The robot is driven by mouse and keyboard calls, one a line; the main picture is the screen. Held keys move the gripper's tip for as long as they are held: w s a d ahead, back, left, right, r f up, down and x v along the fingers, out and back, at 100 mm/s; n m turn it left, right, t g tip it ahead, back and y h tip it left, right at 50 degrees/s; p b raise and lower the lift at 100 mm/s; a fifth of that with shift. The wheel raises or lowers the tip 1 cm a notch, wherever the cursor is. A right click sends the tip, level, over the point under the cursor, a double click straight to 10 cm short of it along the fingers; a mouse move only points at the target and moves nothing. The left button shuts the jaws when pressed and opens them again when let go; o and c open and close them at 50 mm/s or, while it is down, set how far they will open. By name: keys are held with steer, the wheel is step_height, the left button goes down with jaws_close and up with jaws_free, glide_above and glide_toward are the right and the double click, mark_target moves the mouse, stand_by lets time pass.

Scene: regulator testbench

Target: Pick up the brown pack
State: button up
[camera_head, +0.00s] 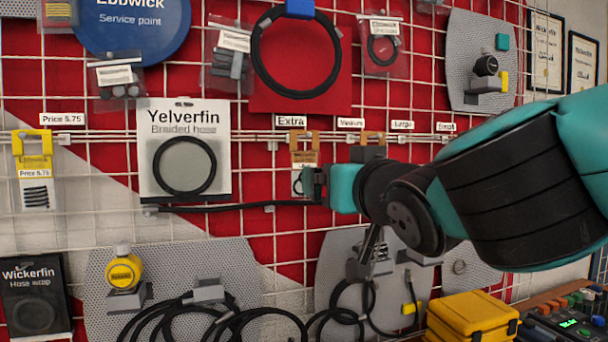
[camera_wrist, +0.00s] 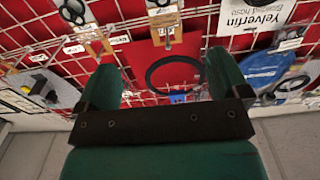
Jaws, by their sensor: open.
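A brown-topped pack (camera_head: 304,158) hangs on the rail under the "Extra" label, with a pale lower part. Another brown-topped piece (camera_head: 373,137) hangs to its right, mostly hidden behind my arm. In the wrist view, which is turned over, one brown pack (camera_wrist: 166,38) is at the top centre and another (camera_wrist: 96,46) at the upper left. My gripper (camera_head: 313,183) overlaps the first pack's lower right edge; I cannot tell whether they touch. In the wrist view my gripper (camera_wrist: 161,64) has its green fingers wide apart, with nothing held between them.
A Yelverfin braided hose card (camera_head: 184,116) hangs left of the brown pack. A large black hose ring (camera_head: 256,64) hangs above, backed by a red panel. Grey panels with black hoses (camera_head: 205,322) and a yellow case (camera_head: 470,312) are below. Wire grid covers the wall.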

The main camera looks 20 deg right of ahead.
steer(key=w+p, duration=0.5)
steer(key=w, duration=0.5)
steer(key=p, duration=0.4)
glide_above(305, 198)
steer(key=shift+w+d, duration=0.15)
steer(key=shift+d, duration=0.05)
steer(key=shift+w+f, duration=0.2)
steer(key=shift+w, duration=0.3)
steer(key=c, duration=1)
steer(key=shift+r+p, duration=0.2)
steer(key=shift+p, duration=0.15)
